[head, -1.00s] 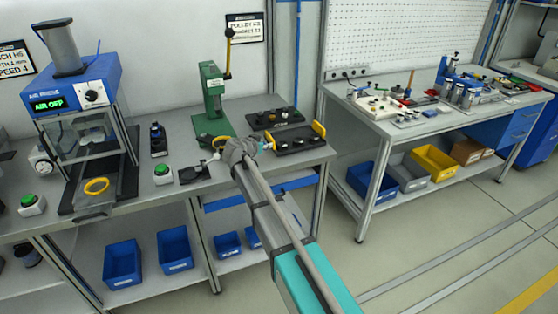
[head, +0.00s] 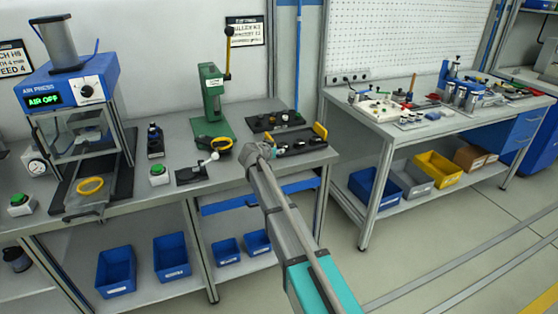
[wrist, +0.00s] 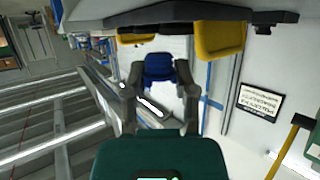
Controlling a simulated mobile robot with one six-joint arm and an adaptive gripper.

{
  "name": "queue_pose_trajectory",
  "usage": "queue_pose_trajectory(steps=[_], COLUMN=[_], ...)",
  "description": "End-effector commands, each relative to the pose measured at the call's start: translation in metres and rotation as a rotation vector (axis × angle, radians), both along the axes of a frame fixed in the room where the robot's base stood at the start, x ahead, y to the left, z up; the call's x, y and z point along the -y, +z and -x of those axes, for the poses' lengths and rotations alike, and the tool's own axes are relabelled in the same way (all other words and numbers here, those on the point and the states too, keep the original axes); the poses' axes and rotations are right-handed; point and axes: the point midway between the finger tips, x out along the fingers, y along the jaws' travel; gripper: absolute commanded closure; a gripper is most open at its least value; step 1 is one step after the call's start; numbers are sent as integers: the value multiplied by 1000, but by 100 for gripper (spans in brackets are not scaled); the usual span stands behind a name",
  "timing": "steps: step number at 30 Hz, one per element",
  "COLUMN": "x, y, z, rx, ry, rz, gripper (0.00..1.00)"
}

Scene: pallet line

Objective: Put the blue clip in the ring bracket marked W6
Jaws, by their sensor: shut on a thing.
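The blue clip (wrist: 158,68) is between the two fingers of my gripper (wrist: 160,82) in the wrist view, and the gripper is shut on it. In the head view my gripper (head: 262,151) is over the front of the left bench, by a black tray (head: 300,143) with a yellow end handle. The clip is hidden there. No W6 mark can be read in either view, and I cannot tell which part is that ring bracket.
The air press (head: 68,85), with a yellow ring (head: 90,186) below it, stands left. A green lever press (head: 212,100) stands behind, and a black fixture with a white-knobbed lever (head: 193,174) lies left of my gripper. The second bench (head: 425,125) is at right.

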Motion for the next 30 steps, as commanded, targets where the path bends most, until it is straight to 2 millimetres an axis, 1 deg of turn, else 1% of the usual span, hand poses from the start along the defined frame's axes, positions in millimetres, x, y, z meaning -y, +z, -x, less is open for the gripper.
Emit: queue_pose_trajectory(steps=[8, 14, 21, 25, 30], x=[0, 6, 5, 5, 5], y=[-2, -15, -34, -40, -40], z=[-1, -8, -6, -6, -6], rx=[0, 0, 0, 0, 0], ry=[0, -1, 0, 0, 1], rz=[0, 0, 0, 0, 0], gripper=[83, 83, 83, 83, 83])
